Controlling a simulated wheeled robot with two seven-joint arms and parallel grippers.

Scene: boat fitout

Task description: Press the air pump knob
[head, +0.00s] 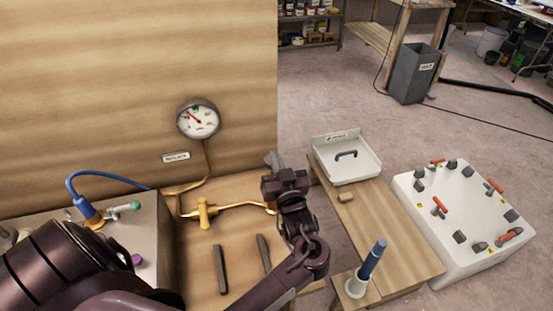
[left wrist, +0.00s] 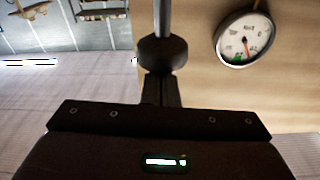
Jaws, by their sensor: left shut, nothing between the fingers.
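In the left wrist view a dark rounded knob (left wrist: 162,50) sits on a grey rod, and I take it for the air pump knob. My left gripper (left wrist: 162,86) is shut and empty, with its fingertips lined up at the knob. They look touching or nearly so; I cannot tell which. In the head view my left gripper (head: 284,183) is over the right end of the wooden bench, and the knob is hidden. A round white pressure gauge (head: 198,119) is on the wooden wall; it also shows in the left wrist view (left wrist: 244,40). My right gripper is not in view.
A brass valve handle (head: 205,213) and brass pipe lie left of my gripper. A blue-handled tool (head: 373,259) stands in a white holder at right. A white tray (head: 358,163) and a white box with red levers (head: 455,257) are further right.

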